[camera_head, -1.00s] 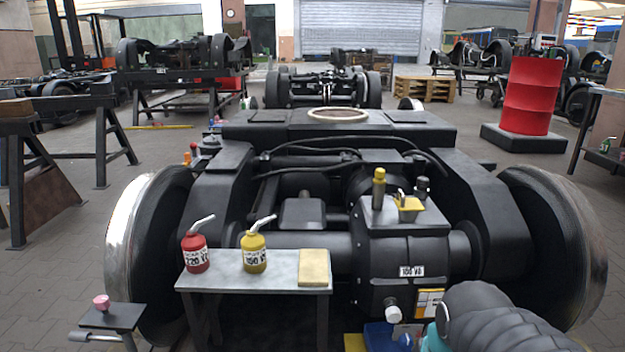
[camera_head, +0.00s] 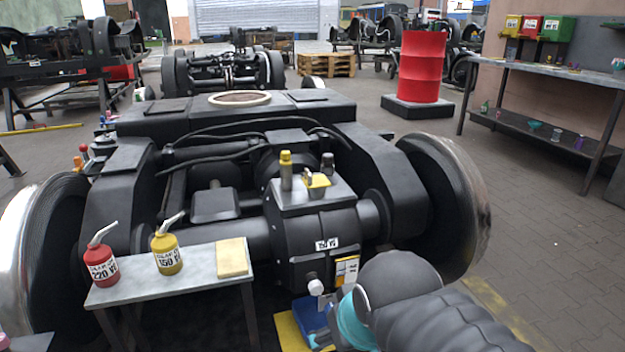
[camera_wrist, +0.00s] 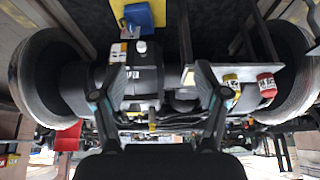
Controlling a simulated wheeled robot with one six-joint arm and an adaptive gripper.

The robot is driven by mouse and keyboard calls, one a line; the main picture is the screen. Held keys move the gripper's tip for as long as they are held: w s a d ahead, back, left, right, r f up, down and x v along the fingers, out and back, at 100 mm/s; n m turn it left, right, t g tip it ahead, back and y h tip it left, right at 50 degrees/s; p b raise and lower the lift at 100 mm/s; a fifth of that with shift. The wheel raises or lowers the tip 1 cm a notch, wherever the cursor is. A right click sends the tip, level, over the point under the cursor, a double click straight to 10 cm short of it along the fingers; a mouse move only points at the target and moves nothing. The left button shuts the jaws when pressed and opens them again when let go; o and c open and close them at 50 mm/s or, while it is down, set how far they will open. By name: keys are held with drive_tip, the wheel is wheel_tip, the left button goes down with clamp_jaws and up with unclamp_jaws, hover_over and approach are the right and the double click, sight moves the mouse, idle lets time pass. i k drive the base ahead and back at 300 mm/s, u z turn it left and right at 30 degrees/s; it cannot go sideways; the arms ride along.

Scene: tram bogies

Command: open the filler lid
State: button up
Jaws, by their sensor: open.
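The black gearbox (camera_head: 320,240), marked 150 VG, sits on the bogie axle. On its top are a yellow filler lid (camera_head: 317,181), a yellow-topped post (camera_head: 286,171) and a small dark cap (camera_head: 327,163). The lid looks lowered, but its exact angle is unclear. In the wrist view the scene is upside down, with the gearbox (camera_wrist: 143,72) between and beyond the fingers of my gripper (camera_wrist: 160,82). The fingers are wide apart and empty, not visibly touching anything. My arm is at the lower right of the head view, where the fingertips are not distinguishable.
A small table (camera_head: 180,284) left of the gearbox holds a red oil can (camera_head: 102,264), a yellow oil can (camera_head: 167,254) and a tan pad (camera_head: 233,258). A blue tray (camera_head: 312,318) lies below the gearbox.

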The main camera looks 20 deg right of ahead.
sight(311, 182)
drive_tip(key=k, duration=0.35)
drive_tip(key=u, duration=0.45)
drive_tip(key=i, duration=1.25)
drive_tip(key=z, duration=0.5)
